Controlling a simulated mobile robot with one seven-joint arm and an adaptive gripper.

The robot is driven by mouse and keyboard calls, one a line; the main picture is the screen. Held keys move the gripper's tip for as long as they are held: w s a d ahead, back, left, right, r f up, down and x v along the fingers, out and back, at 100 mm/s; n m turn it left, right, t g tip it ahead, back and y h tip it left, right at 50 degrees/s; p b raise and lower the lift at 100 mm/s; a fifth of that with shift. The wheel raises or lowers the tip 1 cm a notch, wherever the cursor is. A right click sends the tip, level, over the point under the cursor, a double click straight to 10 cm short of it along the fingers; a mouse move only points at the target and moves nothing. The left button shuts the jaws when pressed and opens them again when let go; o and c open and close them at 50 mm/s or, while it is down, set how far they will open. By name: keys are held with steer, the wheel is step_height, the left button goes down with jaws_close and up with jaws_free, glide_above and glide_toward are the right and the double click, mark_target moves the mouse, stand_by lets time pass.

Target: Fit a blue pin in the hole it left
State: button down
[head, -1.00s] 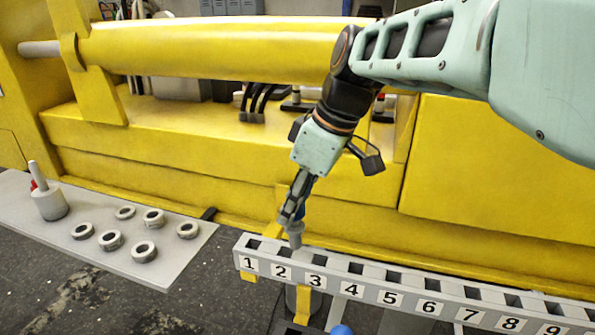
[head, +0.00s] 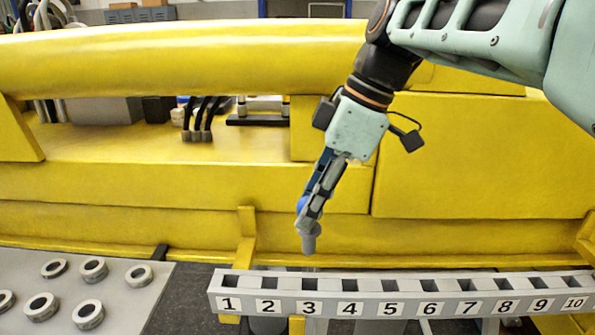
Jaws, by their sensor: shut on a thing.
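My gripper (head: 317,200) is shut on a blue pin. In the picture the pin's lower end is just above the rack's back edge, near hole 3 (head: 313,284), with a small gap between. The holes I can see look dark and empty. The fingers hide part of the pin.
A grey board (head: 130,318) with several metal rings (head: 93,270) lies at the lower left. The large yellow machine boom (head: 200,60) and its yellow body (head: 470,165) stand behind the rack. The space directly around the pin is clear.

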mark_target(317, 227)
steer(key=shift+d+r, duration=0.1)
steer(key=shift+d, duration=0.1)
steer(key=shift+s+f+b, duration=0.1)
steer(key=shift+f+b, duration=0.45)
steer(key=shift+f, duration=0.05)
steer(key=shift+f+b, duration=2.15)
steer(key=shift+f, duration=0.65)
steer(key=shift+f, duration=0.1)
steer(key=shift+f+b, duration=2.45)
steer(key=shift+f, duration=0.35)
steer(key=c, duration=1.4)
jaws_free()
steer(key=shift+c, duration=0.2)
